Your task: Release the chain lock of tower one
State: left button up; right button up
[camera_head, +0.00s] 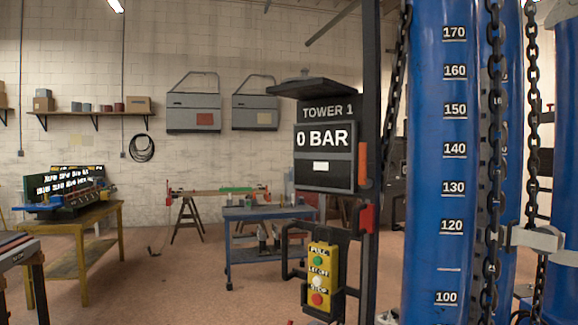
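The tower 1 control panel (325,155) hangs on a dark post and reads "TOWER 1" and "0 BAR". Below it a yellow button box (321,262) sits in a dark holder, with green, white and red buttons; its lettering is partly unreadable. To the right stands a blue tower (435,190) with a white number scale. A dark chain (493,160) hangs in front of it and another chain (532,110) hangs farther right. A pale grey clamp-like piece (535,238) sits beside the chains; I cannot tell if it is the chain lock. Neither gripper shows.
The post (367,90) carries a red block (367,218). Behind are a blue work table (265,212), a yellow bench (85,240) and a sawhorse (187,215). A wall shelf (95,114) holds boxes.

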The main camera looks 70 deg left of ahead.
aim_at(365, 183)
jog(key=u, duration=1.75)
